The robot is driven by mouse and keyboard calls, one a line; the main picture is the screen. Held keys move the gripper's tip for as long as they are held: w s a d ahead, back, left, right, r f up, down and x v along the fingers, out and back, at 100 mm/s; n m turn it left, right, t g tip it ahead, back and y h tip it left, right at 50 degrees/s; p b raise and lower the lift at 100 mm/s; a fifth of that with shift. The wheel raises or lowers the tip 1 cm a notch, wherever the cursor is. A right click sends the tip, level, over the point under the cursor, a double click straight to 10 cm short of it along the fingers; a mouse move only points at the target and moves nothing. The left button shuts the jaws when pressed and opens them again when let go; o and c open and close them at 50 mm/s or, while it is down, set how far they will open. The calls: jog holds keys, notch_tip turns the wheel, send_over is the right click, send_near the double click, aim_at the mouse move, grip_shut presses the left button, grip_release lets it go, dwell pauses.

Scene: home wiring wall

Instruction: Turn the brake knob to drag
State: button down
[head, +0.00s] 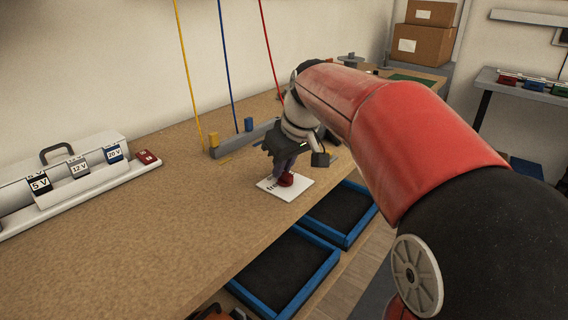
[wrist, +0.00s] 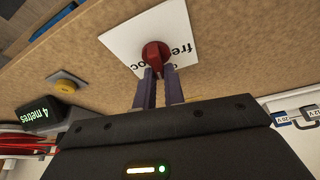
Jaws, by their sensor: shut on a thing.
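The red brake knob (head: 286,180) stands on a white label plate (head: 304,188) near the bench's front edge. In the wrist view the knob (wrist: 156,54) sits in front of the plate (wrist: 122,42), between the tips of my gripper's purple fingers. My gripper (head: 284,168) is shut on the knob; it also shows in the wrist view (wrist: 158,78). The word "free" is readable to the knob's right, with part of another word below it. The rest of the lettering is hidden by the knob and fingers, so I cannot tell the exact setting.
Blue-rimmed trays (head: 336,236) sit below the bench edge. Yellow, blue and red wires hang behind my gripper, near a grey rail (head: 232,144). A white rack (head: 70,185) with voltage labels is at left. The wrist view shows a "4 metres" display (wrist: 44,113) and yellow button (wrist: 66,87).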

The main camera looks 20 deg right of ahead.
jog(key=shift+n+y, duration=0.3)
jog(key=shift+n, duration=0.7)
jog(key=c, duration=1.5)
grip_release()
jog(key=v, duration=0.8)
jog(key=shift+w+a+p, duration=0.1)
jog(key=shift+w+p, duration=0.05)
jog(key=shift+p, duration=0.2)
jog(key=shift+g, duration=0.3)
